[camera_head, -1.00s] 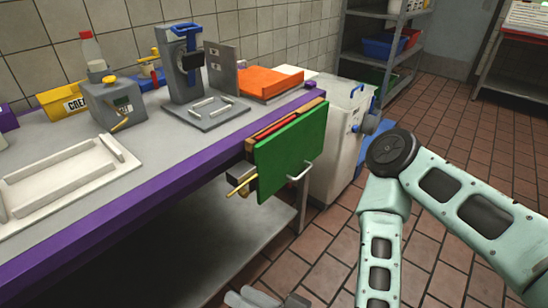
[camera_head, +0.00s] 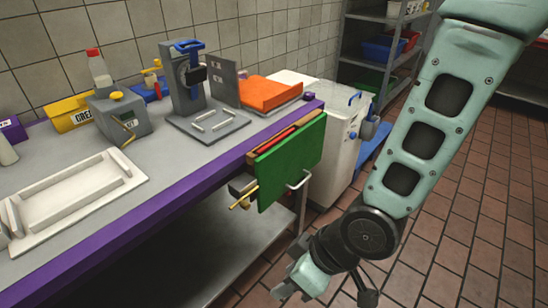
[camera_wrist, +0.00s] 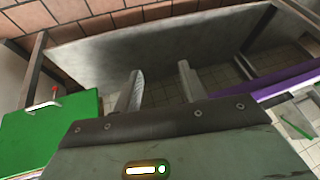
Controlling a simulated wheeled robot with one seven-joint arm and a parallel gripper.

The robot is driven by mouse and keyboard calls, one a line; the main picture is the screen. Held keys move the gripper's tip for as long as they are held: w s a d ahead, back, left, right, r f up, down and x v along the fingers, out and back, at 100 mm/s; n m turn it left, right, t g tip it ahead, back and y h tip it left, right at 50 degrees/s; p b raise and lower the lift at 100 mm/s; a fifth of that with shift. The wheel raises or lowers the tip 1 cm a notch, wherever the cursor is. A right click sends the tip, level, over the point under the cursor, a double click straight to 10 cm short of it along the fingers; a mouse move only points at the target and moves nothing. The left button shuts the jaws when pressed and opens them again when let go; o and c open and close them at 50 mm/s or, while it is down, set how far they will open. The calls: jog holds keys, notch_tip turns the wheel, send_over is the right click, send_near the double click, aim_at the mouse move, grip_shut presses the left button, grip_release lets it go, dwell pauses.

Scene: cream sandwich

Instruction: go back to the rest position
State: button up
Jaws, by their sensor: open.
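My gripper (camera_wrist: 160,90) is open and empty in the wrist view, its two grey fingers apart with only the grey lower shelf and the tiles behind them. In the head view my gripper (camera_head: 292,282) is low at the bottom centre, in front of the counter and below the green board (camera_head: 290,163). It touches nothing that I can see. My arm comes down from the upper right of the head view and is bent at the dark round joint.
The purple-edged counter (camera_head: 150,225) holds a white tray (camera_head: 64,207), a grey dispenser (camera_head: 118,117), a grey press (camera_head: 186,85) and an orange stack (camera_head: 268,94). The green board hangs at its edge. A white bin (camera_head: 333,140) stands beyond. Tiled floor lies open at right.

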jog(key=s+d+r+m+h+p, duration=0.1)
jog(key=s+d+r+m+h, duration=0.1)
jog(key=d+r, duration=0.3)
jog(key=s+d+r+m+h+p, duration=0.1)
jog(key=d+r, duration=0.5)
jog(key=r, duration=0.6)
jog(key=shift+s+d+r+m+g+h+p, duration=0.25)
jog(key=shift+s+r+m+g+h+p, duration=0.25)
jog(key=shift+s+h, duration=0.45)
